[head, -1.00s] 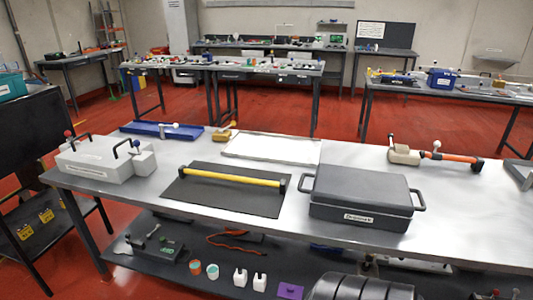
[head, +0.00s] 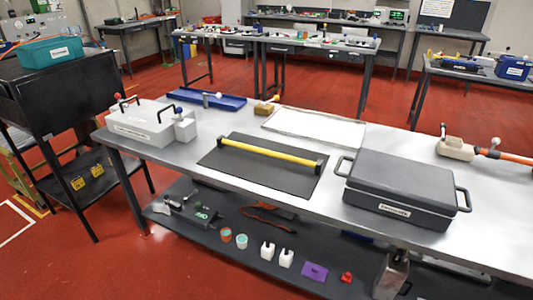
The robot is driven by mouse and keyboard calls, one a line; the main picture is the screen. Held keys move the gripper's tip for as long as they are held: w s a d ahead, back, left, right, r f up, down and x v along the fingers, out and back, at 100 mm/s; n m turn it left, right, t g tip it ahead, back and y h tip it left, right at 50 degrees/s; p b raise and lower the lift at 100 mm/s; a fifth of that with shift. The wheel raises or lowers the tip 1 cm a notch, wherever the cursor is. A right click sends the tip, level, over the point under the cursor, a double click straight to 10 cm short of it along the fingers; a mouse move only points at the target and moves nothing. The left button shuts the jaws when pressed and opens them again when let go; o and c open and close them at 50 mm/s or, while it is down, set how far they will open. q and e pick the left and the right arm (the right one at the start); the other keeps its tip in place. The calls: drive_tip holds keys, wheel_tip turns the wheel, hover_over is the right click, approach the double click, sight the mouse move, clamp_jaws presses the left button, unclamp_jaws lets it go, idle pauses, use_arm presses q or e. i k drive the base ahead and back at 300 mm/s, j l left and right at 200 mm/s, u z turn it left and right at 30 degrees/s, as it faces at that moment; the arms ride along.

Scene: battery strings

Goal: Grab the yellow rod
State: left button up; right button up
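The yellow rod (head: 268,153) has black ends and lies across a dark mat (head: 240,174) on the metal workbench. It slants slightly down to the right and nothing touches it from above. Neither of my grippers shows in the head view.
A dark grey case (head: 400,187) stands right of the mat. A light grey box with black handles (head: 146,123) is to the left. A blue tray (head: 207,99), a white tray (head: 314,127) and a tan tool (head: 265,109) lie behind. The lower shelf (head: 225,260) holds small parts.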

sight(222, 141)
drive_tip(key=i+l+z, duration=0.15)
drive_tip(key=i+z, duration=0.45)
drive_tip(key=z, duration=0.15)
